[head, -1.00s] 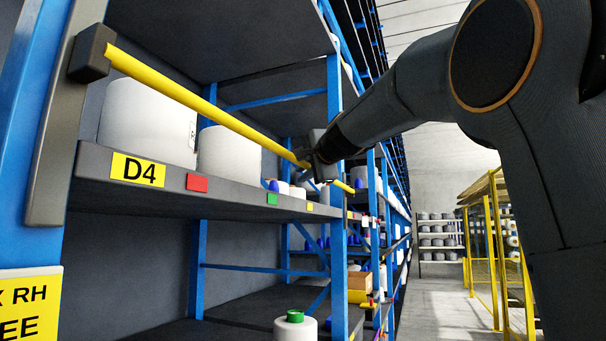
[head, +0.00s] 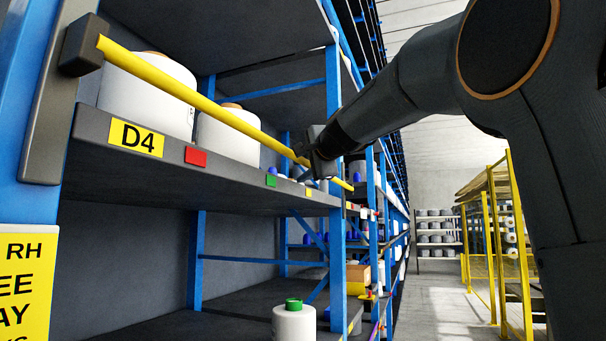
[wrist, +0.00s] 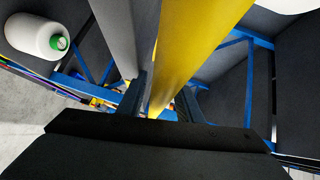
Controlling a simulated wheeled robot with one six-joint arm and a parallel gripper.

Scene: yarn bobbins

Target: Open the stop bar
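The stop bar (head: 190,97) is a yellow rod across the front of the D4 shelf. It slopes down to the right in the head view, from a dark bracket (head: 82,46) on the left post. My gripper (head: 310,163) is at the bar's far end, with a short length of rod showing beyond it. In the wrist view the bar (wrist: 197,40) runs between my two fingers (wrist: 162,100), which sit close on both sides and look shut on it. The exact contact is partly hidden.
The D4 shelf (head: 225,172) holds large white bobbins (head: 150,85) behind the bar. A white bobbin with a green top (head: 294,322) stands on the lower shelf. A blue upright (head: 336,245) is close to my gripper. The aisle floor (head: 440,305) is clear at right.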

